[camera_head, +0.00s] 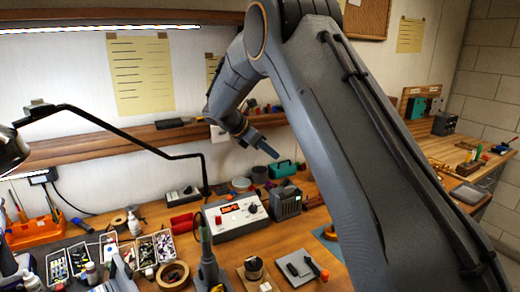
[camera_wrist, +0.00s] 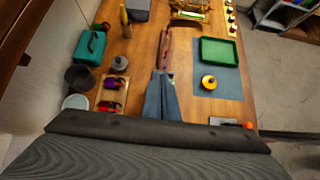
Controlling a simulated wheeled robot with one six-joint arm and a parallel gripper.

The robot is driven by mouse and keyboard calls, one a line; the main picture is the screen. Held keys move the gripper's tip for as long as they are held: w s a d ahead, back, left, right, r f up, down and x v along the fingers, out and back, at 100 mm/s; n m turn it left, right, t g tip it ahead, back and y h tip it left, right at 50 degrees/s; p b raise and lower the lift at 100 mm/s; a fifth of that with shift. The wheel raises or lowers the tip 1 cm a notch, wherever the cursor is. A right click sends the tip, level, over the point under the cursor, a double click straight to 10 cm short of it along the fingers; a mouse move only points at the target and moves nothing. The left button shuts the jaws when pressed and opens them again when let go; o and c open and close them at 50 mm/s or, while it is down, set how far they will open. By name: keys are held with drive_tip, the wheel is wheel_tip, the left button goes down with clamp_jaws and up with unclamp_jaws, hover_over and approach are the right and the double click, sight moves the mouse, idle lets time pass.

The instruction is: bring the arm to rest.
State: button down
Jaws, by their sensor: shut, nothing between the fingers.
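My arm (camera_head: 350,140) rises large across the right half of the head view, bends at the top and comes down toward the wall. My gripper (camera_head: 274,153) hangs at its end, above the back of the workbench and in front of the lower shelf edge. The fingers are together and hold nothing. In the wrist view the closed gripper (camera_wrist: 160,76) points forward over the wooden bench (camera_wrist: 140,60), and its tips appear clear of the objects around it. The dark wrist housing fills the bottom of that view.
A desk lamp arm (camera_head: 130,138) reaches in from the left. In the wrist view a green tray (camera_wrist: 219,51) lies on a blue-grey mat (camera_wrist: 233,82), right of the fingers.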

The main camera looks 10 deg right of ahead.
drive_tip(key=s+f+m+y+b, duration=0.3)
drive_tip(key=s+f+m, duration=0.3)
drive_tip(key=s, duration=0.5)
drive_tip(key=s+f+m+y+b, duration=0.3)
drive_tip(key=s+f+m, duration=0.3)
drive_tip(key=s, duration=0.6)
drive_tip(key=s+f+m+g+y+b, duration=0.1)
drive_tip(key=s+f+m+y+b, duration=0.1)
drive_tip(key=s+f+m, duration=0.4)
drive_tip(key=shift+s+d+f+m+y+b, duration=0.1)
drive_tip(key=shift+s+m+y+b, duration=0.1)
drive_tip(key=shift+s+m, duration=0.6)
drive_tip(key=shift+s+d+f+m+y+b, duration=0.1)
drive_tip(key=shift+s+m+b, duration=0.15)
drive_tip(key=shift+s, duration=1.1)
drive_tip(key=shift+s+m+y+b, duration=0.1)
drive_tip(key=shift+s+m+b, duration=0.1)
drive_tip(key=shift+s+m, duration=0.6)
drive_tip(key=shift+s+n, duration=0.2)
drive_tip(key=shift+n, duration=0.05)
drive_tip(key=shift+a, duration=0.1)
